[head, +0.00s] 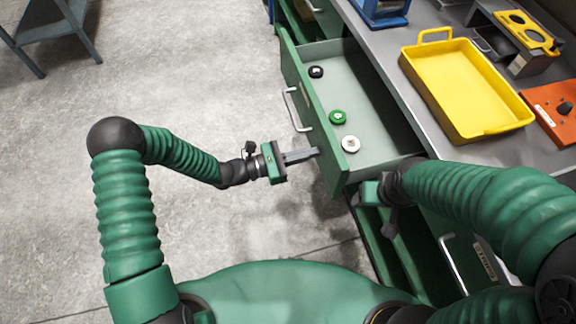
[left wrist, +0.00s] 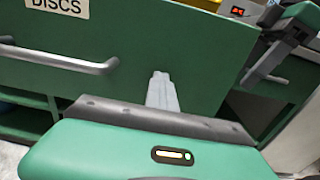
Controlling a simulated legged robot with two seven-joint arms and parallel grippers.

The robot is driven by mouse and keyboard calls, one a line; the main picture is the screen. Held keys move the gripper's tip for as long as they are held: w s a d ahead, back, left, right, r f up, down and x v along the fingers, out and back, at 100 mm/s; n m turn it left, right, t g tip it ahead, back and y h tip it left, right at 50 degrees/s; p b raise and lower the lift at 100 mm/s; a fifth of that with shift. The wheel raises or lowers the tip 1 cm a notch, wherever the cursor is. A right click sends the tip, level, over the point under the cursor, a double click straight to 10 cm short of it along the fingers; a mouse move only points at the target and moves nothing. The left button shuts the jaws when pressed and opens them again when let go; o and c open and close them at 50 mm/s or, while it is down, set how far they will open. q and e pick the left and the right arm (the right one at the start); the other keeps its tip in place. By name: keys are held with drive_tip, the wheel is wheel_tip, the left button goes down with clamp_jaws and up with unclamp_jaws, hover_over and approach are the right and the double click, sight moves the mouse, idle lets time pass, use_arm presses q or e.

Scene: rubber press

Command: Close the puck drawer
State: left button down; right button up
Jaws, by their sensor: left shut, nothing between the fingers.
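The puck drawer (head: 322,132) is pulled out from the green cabinet, with a black puck (head: 316,72), a green puck (head: 337,117) and a white puck (head: 350,144) inside. Its green front carries a metal handle (head: 297,109); the left wrist view shows that handle (left wrist: 60,58) and a "DISCS" label (left wrist: 58,6). My left gripper (head: 314,153) is shut and empty, its fingertips at the outside of the drawer front near its near end; contact is unclear. My right gripper (head: 366,192) is beside the drawer's near side, its fingers mostly hidden.
A yellow tray (head: 467,133), an orange box (head: 553,108) and a yellow-topped fixture (head: 527,32) stand on the grey worktop. A lower drawer handle (head: 455,265) is at the bottom right. The floor to the left is clear, with a grey table (head: 52,30) far back.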

use_arm(q)
approach(352, 147)
wheel_tip(352, 147, up, 3)
drive_tip(key=d, duration=0.3)
drive_tip(key=x, duration=0.3)
drive_tip(key=w+b+x, duration=0.1)
drive_tip(key=x, duration=0.3)
drive_tip(key=shift+f, duration=0.25)
drive_tip(key=b+x, duration=0.2)
drive_tip(key=x, duration=0.7)
drive_tip(key=shift+s+d+f, duration=0.1)
drive_tip(key=shift+d+f, duration=0.05)
drive_tip(key=shift+d, duration=0.05)
drive_tip(key=shift+w+d+b, duration=0.25)
drive_tip(key=shift+d+b, duration=0.05)
drive_tip(key=shift+d, duration=0.05)
drive_tip(key=shift+r, duration=0.35)
use_arm(e)
drive_tip(key=f, duration=0.3)
drive_tip(key=shift+s+a+f, duration=0.2)
drive_tip(key=shift+f, duration=0.05)
use_arm(q)
drive_tip(key=shift+r, duration=0.15)
